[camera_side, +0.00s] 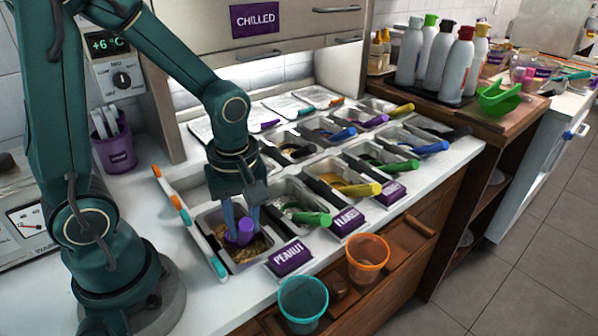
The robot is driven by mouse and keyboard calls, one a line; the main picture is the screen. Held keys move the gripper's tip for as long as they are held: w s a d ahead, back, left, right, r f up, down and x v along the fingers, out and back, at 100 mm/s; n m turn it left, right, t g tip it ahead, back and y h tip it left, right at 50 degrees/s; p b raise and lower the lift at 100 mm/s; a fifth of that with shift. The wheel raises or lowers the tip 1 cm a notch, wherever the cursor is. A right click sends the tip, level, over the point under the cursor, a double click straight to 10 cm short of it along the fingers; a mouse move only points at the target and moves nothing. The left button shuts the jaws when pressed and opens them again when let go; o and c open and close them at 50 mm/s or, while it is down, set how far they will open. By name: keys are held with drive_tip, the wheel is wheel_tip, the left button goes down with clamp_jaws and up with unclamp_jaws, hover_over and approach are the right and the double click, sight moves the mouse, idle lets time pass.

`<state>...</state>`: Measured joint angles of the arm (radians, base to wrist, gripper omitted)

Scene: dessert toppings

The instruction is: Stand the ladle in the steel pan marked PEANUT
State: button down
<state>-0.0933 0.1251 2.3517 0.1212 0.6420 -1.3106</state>
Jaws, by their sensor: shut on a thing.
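The steel pan marked PEANUT (206,219) is at the front left of the row of pans and holds brown, crumbly topping (250,252). Its purple PEANUT label (289,258) sits at its front right. My gripper (243,229) points down over this pan, shut on the purple handle of the ladle (245,232). The handle shows between and just in front of the fingers, close above the topping. The ladle's bowl is hidden, so I cannot tell whether it touches the topping.
Neighbouring pans hold a green-handled utensil (308,217) and a yellow-handled utensil (360,189). Orange- and teal-handled tools (180,202) lie along the left side. A teal cup (303,303) and an orange cup (368,258) stand in front.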

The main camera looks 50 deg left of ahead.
drive_tip(key=c, duration=0.5)
unclamp_jaws()
drive_tip(key=o, duration=0.4)
drive_tip(key=shift+r, duration=0.1)
drive_tip(key=shift+r, duration=3.95)
